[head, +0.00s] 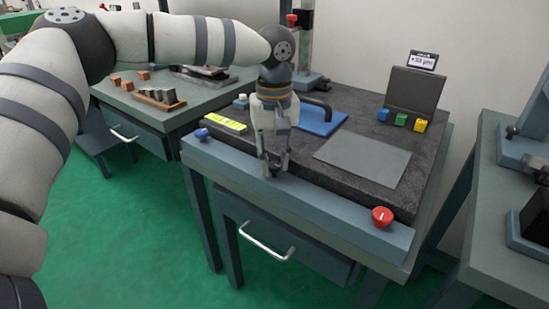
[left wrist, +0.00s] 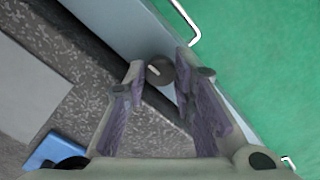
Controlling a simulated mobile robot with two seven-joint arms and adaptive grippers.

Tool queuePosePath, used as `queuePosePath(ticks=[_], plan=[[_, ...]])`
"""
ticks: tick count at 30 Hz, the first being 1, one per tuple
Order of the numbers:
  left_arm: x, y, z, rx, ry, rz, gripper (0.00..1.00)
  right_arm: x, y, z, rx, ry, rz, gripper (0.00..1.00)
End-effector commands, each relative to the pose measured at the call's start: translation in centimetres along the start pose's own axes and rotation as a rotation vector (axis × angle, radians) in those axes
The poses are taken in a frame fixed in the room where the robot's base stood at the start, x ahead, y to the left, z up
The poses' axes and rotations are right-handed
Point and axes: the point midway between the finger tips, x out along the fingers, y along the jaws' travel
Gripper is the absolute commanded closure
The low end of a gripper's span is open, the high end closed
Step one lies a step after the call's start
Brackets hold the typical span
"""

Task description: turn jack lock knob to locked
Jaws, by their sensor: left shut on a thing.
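A dark grey round knob (left wrist: 160,71) with a short white mark sits on the blue-grey front rail (head: 330,208) of the bench. My left gripper (head: 275,166) points down at the middle of this rail. In the left wrist view the gripper (left wrist: 161,65) has one fingertip on each side of the grey knob, shut on it. In the head view the fingers mostly hide the knob. A blue knob (head: 201,134) is at the rail's left end and a red knob (head: 382,216) with a white mark at its right end. My right gripper is out of view.
Behind the rail lies a dark granite plate (head: 300,160) with a grey sheet (head: 363,160), a blue block with a black handle (head: 322,120) and a yellow-green level (head: 225,122). A drawer handle (head: 265,242) sticks out below the rail.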

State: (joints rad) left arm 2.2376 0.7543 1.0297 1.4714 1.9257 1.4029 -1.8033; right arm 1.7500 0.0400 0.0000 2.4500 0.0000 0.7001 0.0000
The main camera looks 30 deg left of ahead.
Motion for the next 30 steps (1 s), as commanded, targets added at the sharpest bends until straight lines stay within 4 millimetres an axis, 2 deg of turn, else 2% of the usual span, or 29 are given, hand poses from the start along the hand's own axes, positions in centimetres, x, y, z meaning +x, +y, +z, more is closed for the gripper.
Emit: queuePosePath(ticks=[20, 21, 30], plan=[[0.09, -0.04, 0.05, 0.052, -0.002, -0.002, 1.00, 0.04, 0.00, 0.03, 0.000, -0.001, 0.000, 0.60], [0.09, -0.04, 0.05, 0.052, -0.002, -0.002, 0.67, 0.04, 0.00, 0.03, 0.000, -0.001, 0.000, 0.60], [-0.05, -0.01, 0.01, 0.050, 0.000, -0.001, 0.67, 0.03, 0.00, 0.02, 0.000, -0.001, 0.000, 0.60]])
